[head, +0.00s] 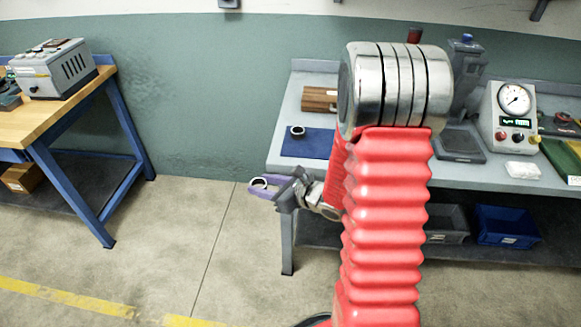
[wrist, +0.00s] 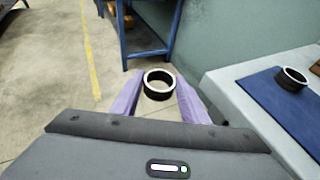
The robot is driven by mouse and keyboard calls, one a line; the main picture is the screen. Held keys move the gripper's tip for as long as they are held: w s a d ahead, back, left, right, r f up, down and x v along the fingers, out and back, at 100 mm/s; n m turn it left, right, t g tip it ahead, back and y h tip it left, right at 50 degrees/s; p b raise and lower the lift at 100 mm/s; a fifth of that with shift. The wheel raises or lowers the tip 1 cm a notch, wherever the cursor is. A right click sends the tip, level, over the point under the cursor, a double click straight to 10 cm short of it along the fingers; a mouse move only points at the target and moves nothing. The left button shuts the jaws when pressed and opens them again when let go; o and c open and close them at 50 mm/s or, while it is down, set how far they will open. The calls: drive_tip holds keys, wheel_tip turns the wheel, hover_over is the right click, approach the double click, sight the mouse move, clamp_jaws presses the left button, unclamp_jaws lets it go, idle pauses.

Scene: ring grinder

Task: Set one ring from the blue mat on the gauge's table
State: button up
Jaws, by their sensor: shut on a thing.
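My gripper (head: 265,186) is shut on a dark ring with a bright rim (wrist: 158,85), held between the purple fingers in the wrist view. It is in the air just left of the grey bench, over the floor. A second ring (head: 297,131) lies on the blue mat (head: 315,147) at the bench's left end; it also shows at the right of the wrist view (wrist: 290,79). The gauge (head: 507,117), with a round dial and green display, stands at the right of the bench. Left of it is a dark grey stand with a flat plate (head: 460,146), partly hidden by my arm.
A brown wooden block (head: 319,99) stands behind the mat. A white packet (head: 522,170) lies before the gauge, a green tray (head: 562,158) to its right. Bins (head: 507,225) sit below. A wooden-topped table (head: 45,105) is at far left; the floor between is clear.

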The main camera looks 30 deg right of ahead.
drive_tip(key=s+a+f, duration=0.1)
drive_tip(key=a+f, duration=0.3)
drive_tip(key=a, duration=0.3)
drive_tip(key=shift+f+n, duration=0.3)
